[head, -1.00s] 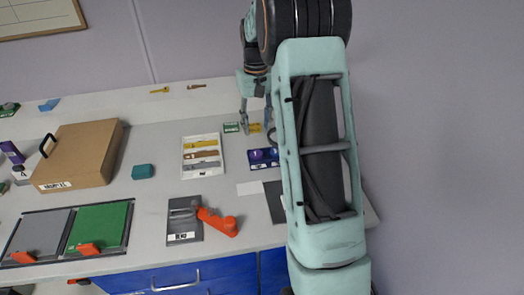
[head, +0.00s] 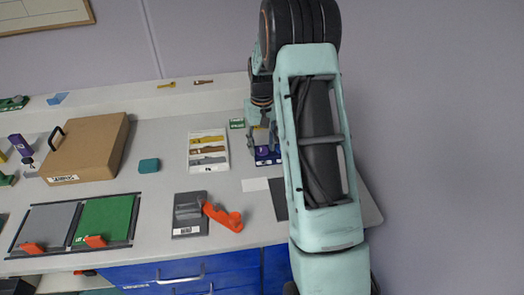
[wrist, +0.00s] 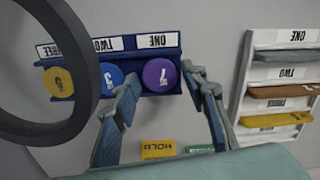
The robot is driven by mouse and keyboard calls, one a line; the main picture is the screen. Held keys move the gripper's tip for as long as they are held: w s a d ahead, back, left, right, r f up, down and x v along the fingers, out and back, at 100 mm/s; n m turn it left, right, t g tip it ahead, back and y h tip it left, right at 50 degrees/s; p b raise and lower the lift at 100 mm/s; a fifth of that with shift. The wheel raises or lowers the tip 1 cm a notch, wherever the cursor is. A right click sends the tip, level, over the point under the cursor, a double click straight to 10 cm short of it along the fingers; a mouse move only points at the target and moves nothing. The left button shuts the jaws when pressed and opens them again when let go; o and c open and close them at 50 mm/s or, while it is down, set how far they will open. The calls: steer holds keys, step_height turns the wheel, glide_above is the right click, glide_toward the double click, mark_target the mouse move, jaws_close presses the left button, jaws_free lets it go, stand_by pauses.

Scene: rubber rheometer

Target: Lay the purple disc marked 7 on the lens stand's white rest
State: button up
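The purple disc marked 7 (wrist: 158,76) lies in a blue rack (wrist: 172,40) under the label ONE. In the head view, part of the disc (head: 262,151) shows beside my arm. My gripper (wrist: 160,76) is open, with one finger on each side of the disc; whether they touch it I cannot tell. My gripper (head: 262,140) is over the rack in the head view. A large dark ring (wrist: 98,95) stands close to the camera at the left of the wrist view; it may belong to the lens stand. I cannot make out a white rest.
A blue disc marked 3 (wrist: 110,80) and a yellow disc (wrist: 58,82) share the rack. A white tray of coloured bars (head: 193,160) stands beside it. Yellow (wrist: 158,148) and green (wrist: 199,149) tags lie near my fingers. A white card (head: 255,184) lies in front.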

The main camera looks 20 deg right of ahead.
steer(key=shift+c, duration=0.5)
steer(key=c, duration=0.5)
steer(key=shift+c, duration=0.2)
steer(key=shift+r, duration=0.1)
